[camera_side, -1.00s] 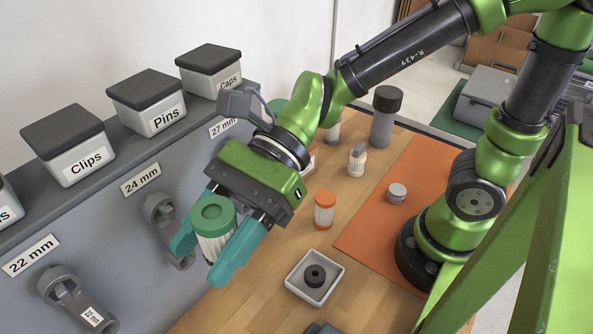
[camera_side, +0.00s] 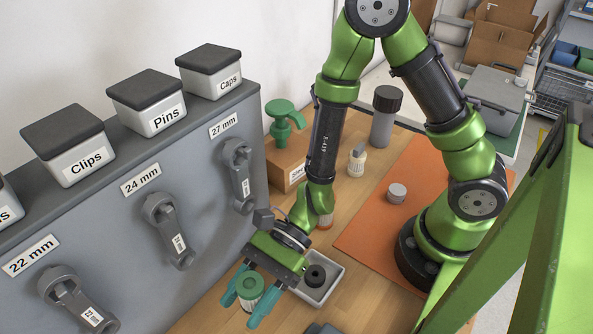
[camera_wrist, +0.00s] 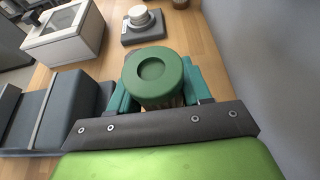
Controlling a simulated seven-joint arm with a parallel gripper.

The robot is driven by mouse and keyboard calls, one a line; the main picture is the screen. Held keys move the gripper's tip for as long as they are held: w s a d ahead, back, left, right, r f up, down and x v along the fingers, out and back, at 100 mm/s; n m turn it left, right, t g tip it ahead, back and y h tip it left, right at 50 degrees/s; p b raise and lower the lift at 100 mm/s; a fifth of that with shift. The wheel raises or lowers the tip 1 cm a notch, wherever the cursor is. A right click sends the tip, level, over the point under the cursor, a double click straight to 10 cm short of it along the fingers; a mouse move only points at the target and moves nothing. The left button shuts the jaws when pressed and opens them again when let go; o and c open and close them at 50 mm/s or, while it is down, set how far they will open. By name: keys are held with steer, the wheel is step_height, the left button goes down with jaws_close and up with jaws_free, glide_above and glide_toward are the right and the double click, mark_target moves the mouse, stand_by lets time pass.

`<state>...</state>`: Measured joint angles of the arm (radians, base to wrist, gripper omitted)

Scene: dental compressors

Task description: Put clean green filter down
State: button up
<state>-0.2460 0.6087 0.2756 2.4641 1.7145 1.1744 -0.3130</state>
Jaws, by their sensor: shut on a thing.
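The green filter (camera_side: 250,287) has a green cap and a pale pleated body. My gripper (camera_side: 254,301) is shut on it, with one teal finger on each side, low at the near end of the wooden table (camera_side: 205,313). The filter looks upright. In the wrist view, its round green cap (camera_wrist: 153,75) with a shallow dish sits between the fingers (camera_wrist: 155,92). The cap hides most of its body, so I cannot tell whether its base touches the table.
A white tray (camera_side: 330,290) with a black ring (camera_side: 315,275) stands just right of my gripper. A grey tool panel (camera_side: 110,235) with hanging wrenches is at left. An orange mat (camera_side: 365,240) lies right.

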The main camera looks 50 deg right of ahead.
mark_target(250, 310)
steer(key=shift+f, duration=1.85)
steer(key=shift+f, duration=0.1)
